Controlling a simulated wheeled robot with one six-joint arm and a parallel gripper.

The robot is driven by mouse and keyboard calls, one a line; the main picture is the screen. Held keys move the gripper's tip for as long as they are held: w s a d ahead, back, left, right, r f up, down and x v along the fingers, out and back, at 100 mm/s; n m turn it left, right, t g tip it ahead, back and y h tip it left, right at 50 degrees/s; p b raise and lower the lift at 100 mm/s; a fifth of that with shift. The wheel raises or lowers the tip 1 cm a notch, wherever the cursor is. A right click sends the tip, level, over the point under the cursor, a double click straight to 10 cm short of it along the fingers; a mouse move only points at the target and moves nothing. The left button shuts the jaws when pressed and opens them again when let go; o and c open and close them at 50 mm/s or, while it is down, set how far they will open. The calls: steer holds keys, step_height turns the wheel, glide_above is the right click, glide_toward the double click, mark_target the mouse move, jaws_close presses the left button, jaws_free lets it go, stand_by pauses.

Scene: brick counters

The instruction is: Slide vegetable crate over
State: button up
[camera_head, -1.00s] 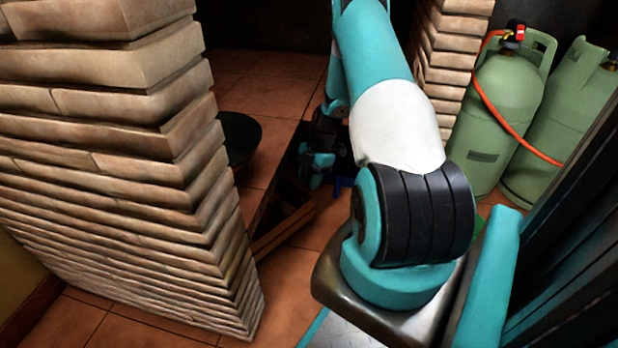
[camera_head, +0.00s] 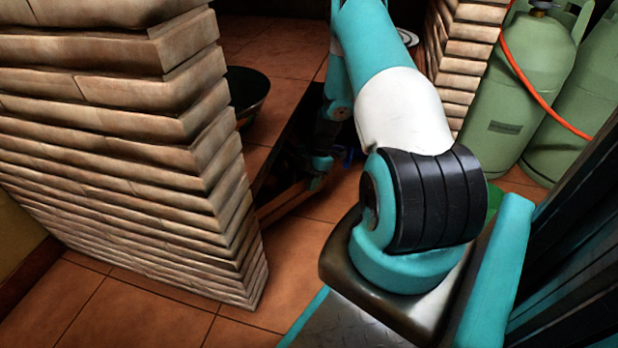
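The wooden vegetable crate (camera_head: 282,207) stands on the tiled floor behind the brick pillar's right edge. Only its near board and part of its dark inside show; the pillar and my arm hide the rest. My gripper (camera_head: 312,184) is low at the crate's near right end, close to the near board. Its fingers are dark and small here, so I cannot tell whether they touch the crate or are open or shut.
The brick pillar (camera_head: 130,150) fills the left, close to the crate. A dark round bowl (camera_head: 247,92) is behind it. Green gas cylinders (camera_head: 518,90) with an orange hose stand at right beside a second brick pillar (camera_head: 468,60). Bare tiles (camera_head: 300,250) lie in front of the crate.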

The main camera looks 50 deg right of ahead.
mark_target(296, 183)
jaws_close()
steer(key=shift+a, duration=0.1)
steer(key=shift+w+a+p, duration=0.25)
steer(key=shift+a+p, duration=0.25)
steer(key=shift+a, duration=0.7)
steer(key=shift+w+a+p, duration=0.2)
steer(key=shift+a+p, duration=0.3)
steer(key=shift+a, duration=0.65)
jaws_free()
